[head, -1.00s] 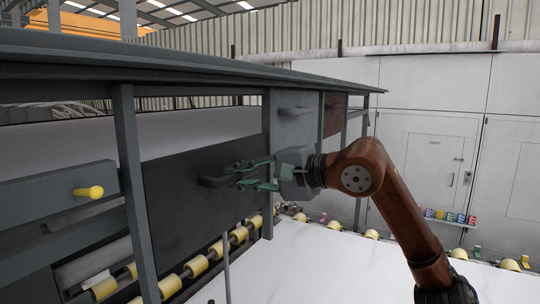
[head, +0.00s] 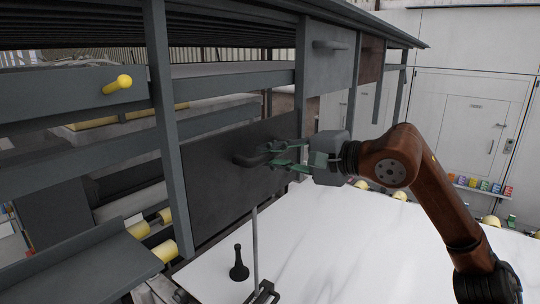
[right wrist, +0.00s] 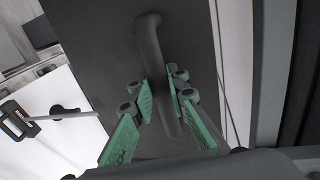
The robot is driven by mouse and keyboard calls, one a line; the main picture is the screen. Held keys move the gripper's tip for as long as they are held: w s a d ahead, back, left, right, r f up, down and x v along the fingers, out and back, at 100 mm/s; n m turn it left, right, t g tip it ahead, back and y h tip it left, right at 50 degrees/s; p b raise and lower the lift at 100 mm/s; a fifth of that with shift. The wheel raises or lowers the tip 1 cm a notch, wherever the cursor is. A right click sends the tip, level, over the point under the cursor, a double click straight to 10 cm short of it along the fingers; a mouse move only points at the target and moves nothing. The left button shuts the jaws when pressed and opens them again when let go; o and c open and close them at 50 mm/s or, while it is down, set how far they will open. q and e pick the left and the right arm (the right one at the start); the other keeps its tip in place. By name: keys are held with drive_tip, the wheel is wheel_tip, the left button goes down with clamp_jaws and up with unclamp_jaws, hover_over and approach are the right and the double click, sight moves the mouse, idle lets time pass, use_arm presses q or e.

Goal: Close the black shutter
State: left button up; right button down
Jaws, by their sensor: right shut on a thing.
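The black shutter (head: 225,180) is a dark flat panel set in the grey frame, with open space above it. Its dark bar handle (head: 243,160) sticks out near its upper right part. My right gripper (head: 268,155), with green fingers, is shut on this handle. In the right wrist view, the fingers of the right gripper (right wrist: 160,98) lie on both sides of the handle (right wrist: 152,55), with the shutter (right wrist: 110,40) behind. The fingers hide part of the handle. My left gripper is not in view.
A grey post (head: 165,130) stands left of the shutter. A grey drawer front with a handle (head: 330,47) is above right. A thin upright rod (head: 255,245) and a small black object (head: 238,265) are below, over the white slab (head: 340,240).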

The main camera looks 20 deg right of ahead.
drive_tip(key=c, duration=2.3)
unclamp_jaws()
drive_tip(key=shift+f, duration=0.45)
drive_tip(key=o, duration=0.4)
drive_tip(key=shift+c, duration=0.2)
drive_tip(key=shift+o, duration=0.3)
drive_tip(key=shift+w+r, duration=0.1)
drive_tip(key=shift+r, duration=0.1)
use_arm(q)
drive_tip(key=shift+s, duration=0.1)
use_arm(e)
drive_tip(key=v, duration=1.2)
